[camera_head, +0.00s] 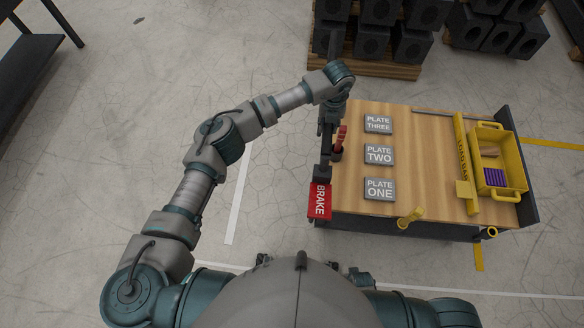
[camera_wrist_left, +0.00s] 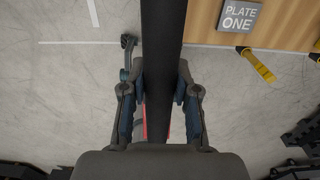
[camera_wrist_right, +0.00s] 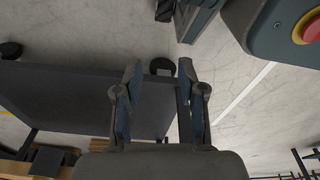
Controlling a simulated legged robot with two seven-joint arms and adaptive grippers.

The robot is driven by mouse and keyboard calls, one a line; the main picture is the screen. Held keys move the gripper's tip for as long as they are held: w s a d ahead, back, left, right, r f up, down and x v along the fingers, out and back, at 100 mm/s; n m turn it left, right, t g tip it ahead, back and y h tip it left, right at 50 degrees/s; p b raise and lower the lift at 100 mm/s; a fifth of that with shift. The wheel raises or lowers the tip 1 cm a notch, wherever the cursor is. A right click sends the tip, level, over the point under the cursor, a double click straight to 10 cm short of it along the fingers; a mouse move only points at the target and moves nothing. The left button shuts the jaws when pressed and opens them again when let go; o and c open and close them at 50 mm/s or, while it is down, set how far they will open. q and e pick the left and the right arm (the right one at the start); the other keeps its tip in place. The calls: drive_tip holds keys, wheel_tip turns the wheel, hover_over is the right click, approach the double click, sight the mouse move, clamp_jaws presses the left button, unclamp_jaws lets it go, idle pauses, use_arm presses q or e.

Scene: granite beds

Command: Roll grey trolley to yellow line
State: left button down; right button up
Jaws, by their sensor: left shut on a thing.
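The trolley (camera_head: 435,150) has a wooden top, dark ends and a dark push bar (camera_head: 325,160) along its left end. My left gripper (camera_head: 328,122) is shut on this bar; the left wrist view shows the dark bar (camera_wrist_left: 162,30) running between its fingers (camera_wrist_left: 161,75). A red BRAKE tag (camera_head: 320,201) is at the near end of the bar. A yellow line (camera_head: 553,145) shows on the floor right of the trolley, with another stretch (camera_head: 479,258) at its near side. My right gripper (camera_wrist_right: 160,72) is open and empty in the right wrist view; the head view does not show it.
Plates ONE (camera_head: 380,189), TWO (camera_head: 379,154) and THREE (camera_head: 378,124) lie on the top, left of a yellow bar (camera_head: 462,150) and a yellow bin (camera_head: 489,130). Dark blocks on pallets (camera_head: 385,69) stand close behind the trolley. A dark table (camera_head: 28,60) stands far left. Floor between is clear.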

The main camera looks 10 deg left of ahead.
use_arm(q)
drive_tip(key=shift+s+d+f+b, duration=0.1)
drive_tip(key=shift+d+f+b, duration=0.15)
drive_tip(key=shift+d, duration=0.4)
drive_tip(key=d+b, duration=0.1)
drive_tip(key=d, duration=0.2)
drive_tip(key=d+b, duration=0.1)
drive_tip(key=d, duration=0.2)
drive_tip(key=shift+r+b, duration=0.2)
drive_tip(key=shift+b, duration=0.15)
use_arm(e)
drive_tip(key=w+r, duration=0.4)
drive_tip(key=r, duration=0.4)
drive_tip(key=shift+w+a+r, duration=0.15)
drive_tip(key=shift+w+a, duration=0.15)
drive_tip(key=shift+w, duration=0.1)
use_arm(q)
drive_tip(key=shift+a, duration=0.1)
drive_tip(key=c, duration=0.6)
unclamp_jaws()
drive_tip(key=shift+c, duration=0.2)
drive_tip(key=shift+r, duration=0.1)
